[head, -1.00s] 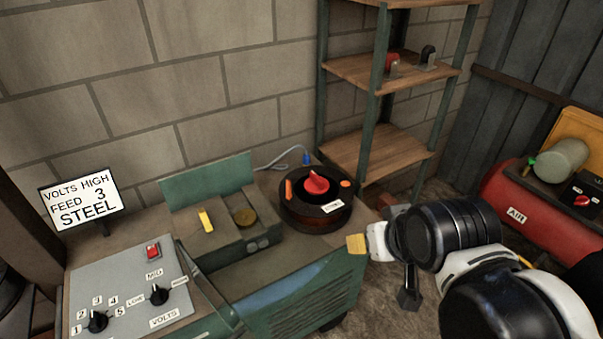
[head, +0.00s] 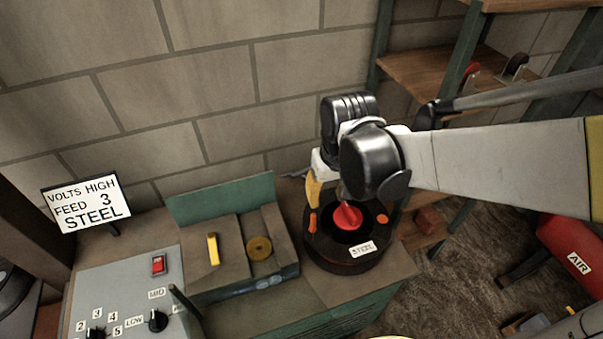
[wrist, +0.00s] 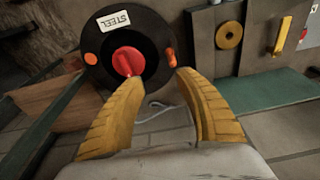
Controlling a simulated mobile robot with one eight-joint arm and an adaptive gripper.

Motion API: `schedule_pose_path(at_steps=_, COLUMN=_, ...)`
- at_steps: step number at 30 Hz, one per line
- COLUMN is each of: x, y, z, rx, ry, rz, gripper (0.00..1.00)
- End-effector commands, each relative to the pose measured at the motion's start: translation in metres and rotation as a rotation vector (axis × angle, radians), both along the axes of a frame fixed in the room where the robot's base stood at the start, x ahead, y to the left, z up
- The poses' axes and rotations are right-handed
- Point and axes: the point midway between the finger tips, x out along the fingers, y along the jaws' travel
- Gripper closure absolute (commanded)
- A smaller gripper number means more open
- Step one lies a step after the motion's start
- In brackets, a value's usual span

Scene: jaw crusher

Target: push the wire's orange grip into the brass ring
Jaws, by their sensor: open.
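The wire's orange grip (head: 312,223) is a short orange piece on the left rim of the black spool (head: 343,266). It also shows in the wrist view (wrist: 171,58), close to the tip of the right finger; I cannot tell whether they touch. The brass ring (head: 259,249) is a flat disc with a small dark hole, set in the green feeder box left of the spool. It shows at upper right in the wrist view (wrist: 229,36). My gripper (wrist: 155,80) is open over the spool, with nothing between its yellow fingers. My arm partly hides it in the head view.
The spool has a red knob (head: 347,217), a second orange piece (head: 382,218) and a STEEL label. A yellow lever (head: 213,249) stands left of the ring. The green lid (head: 222,199) rises behind the feeder. Shelves (head: 433,79) stand behind my arm.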

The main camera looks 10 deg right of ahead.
Motion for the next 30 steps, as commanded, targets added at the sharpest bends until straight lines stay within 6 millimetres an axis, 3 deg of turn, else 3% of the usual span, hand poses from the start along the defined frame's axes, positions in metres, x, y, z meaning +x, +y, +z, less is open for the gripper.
schedule_pose_path(at_steps=10, x=0.014, y=0.026, z=-0.041, rx=-0.028, ry=0.153, rz=0.051, gripper=0.59)
schedule_pose_path(at_steps=30, x=0.014, y=0.028, z=-0.055, rx=-0.031, ry=0.168, rz=0.055, gripper=0.59)
